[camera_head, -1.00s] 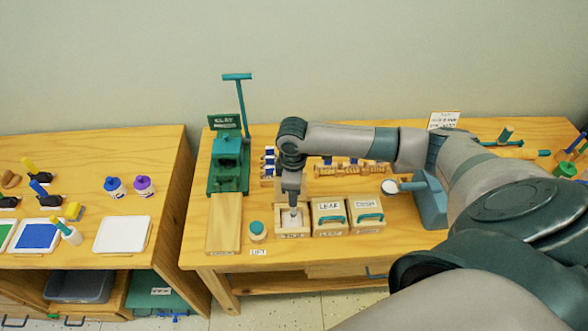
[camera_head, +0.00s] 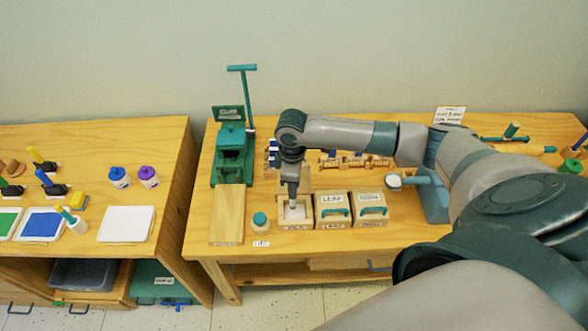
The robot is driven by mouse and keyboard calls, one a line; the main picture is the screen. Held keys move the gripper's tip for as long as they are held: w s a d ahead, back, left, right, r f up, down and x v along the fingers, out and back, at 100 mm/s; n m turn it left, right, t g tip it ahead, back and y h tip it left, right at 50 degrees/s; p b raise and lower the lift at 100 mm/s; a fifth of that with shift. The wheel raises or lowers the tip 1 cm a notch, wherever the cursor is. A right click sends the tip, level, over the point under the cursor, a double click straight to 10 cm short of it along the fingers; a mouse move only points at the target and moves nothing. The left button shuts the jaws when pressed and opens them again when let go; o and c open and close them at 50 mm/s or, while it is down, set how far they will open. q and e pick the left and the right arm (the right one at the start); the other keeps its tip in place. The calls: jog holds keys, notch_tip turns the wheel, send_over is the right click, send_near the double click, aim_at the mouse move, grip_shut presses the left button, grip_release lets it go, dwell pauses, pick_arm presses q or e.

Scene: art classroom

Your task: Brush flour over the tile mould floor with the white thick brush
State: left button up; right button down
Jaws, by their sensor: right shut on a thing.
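The tile mould (camera_head: 282,222) is an open wooden box near the front edge of the right table, with a pale floor partly hidden by my gripper. My right gripper (camera_head: 293,194) points straight down into it from above. It is shut on the white thick brush (camera_head: 294,208), of which only a small pale part shows at the mould floor. Whether the bristles touch the floor is too small to tell. A small jar with a teal lid (camera_head: 260,220) stands just left of the mould. My left gripper is not in view.
Two lidded wooden boxes with teal handles, one labelled LEAF (camera_head: 332,212) and another (camera_head: 371,208), stand close right of the mould. A green clay press (camera_head: 232,152) with a wooden board (camera_head: 228,216) is at the left. A blue stand (camera_head: 433,202) is at the right.

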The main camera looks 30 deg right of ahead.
jog(key=shift+w+a, duration=0.2)
jog(key=shift+a, duration=0.1)
jog(key=shift+s+d, duration=0.15)
jog(key=shift+d, duration=0.1)
dwell(0.4)
jog(key=shift+s+d, duration=0.15)
jog(key=shift+d, duration=0.05)
jog(key=shift+s+d, duration=0.3)
jog(key=shift+d, duration=0.25)
dwell(0.7)
jog(key=shift+s+d, duration=0.15)
jog(key=shift+d, duration=0.1)
jog(key=shift+r, duration=0.1)
dwell(0.4)
jog(key=shift+r, duration=0.7)
